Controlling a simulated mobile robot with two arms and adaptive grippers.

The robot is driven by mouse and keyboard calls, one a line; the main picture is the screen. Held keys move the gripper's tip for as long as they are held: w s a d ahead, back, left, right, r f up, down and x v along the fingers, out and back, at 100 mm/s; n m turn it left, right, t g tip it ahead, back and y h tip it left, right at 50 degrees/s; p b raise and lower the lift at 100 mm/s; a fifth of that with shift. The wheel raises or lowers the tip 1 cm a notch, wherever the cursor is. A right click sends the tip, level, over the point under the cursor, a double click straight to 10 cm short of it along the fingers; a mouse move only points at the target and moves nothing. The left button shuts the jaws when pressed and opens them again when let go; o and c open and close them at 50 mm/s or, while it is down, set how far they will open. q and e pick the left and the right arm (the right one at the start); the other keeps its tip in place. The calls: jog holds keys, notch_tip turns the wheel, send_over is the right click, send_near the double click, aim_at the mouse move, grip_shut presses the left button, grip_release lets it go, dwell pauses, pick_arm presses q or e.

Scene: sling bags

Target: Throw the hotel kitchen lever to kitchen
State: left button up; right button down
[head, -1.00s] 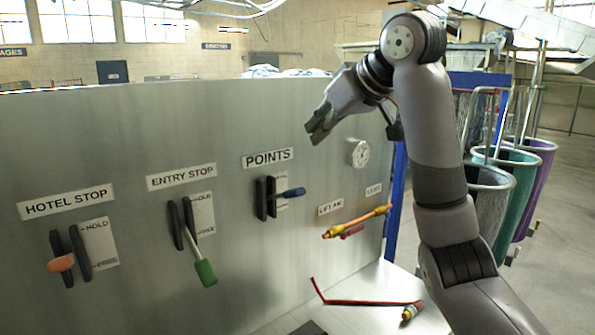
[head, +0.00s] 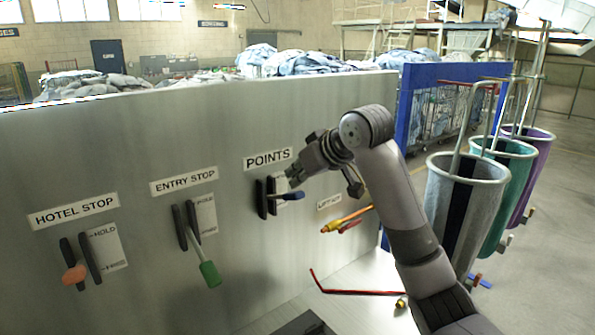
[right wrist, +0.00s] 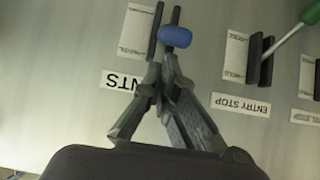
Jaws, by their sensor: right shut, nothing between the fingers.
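A metal panel (head: 120,150) carries several levers with labels. The lever under POINTS has a blue handle (head: 291,196) that sticks out to the right from its dark slot (head: 266,198); the handle also shows in the right wrist view (right wrist: 176,36). My right gripper (head: 292,180) is shut and empty, just above the blue handle; whether it touches is unclear. In the right wrist view its fingertips (right wrist: 162,62) are near the slot, below the blue handle. No label reading "kitchen" is legible. My left gripper is not in view.
The green-handled ENTRY STOP lever (head: 209,273) and orange-handled HOTEL STOP lever (head: 74,274) are to the left. A yellow-orange lever (head: 346,219) and a red rod (head: 350,291) are below right. Bag bins (head: 465,190) stand beyond the panel's right edge.

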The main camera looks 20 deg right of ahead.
jog(key=shift+w+f, duration=0.1)
dwell(0.3)
jog(key=shift+s+f+b, duration=0.2)
jog(key=shift+f+b, duration=0.1)
jog(key=shift+b, duration=0.25)
jog(key=shift+s+d+f+t+y+b, duration=0.1)
jog(key=shift+s+f+t+y+b, duration=0.2)
jog(key=shift+t+b, duration=0.55)
jog(key=shift+s+d+f+t+y+b, duration=0.15)
jog(key=shift+f+t+b, duration=0.25)
jog(key=shift+b, duration=0.8)
notch_tip(320, 180, down, 12)
jog(key=s+t+y+b, duration=0.2)
jog(key=t+b, duration=0.4)
jog(key=b, duration=1.2)
jog(key=shift+d, duration=0.3)
jog(key=shift+r, duration=0.1)
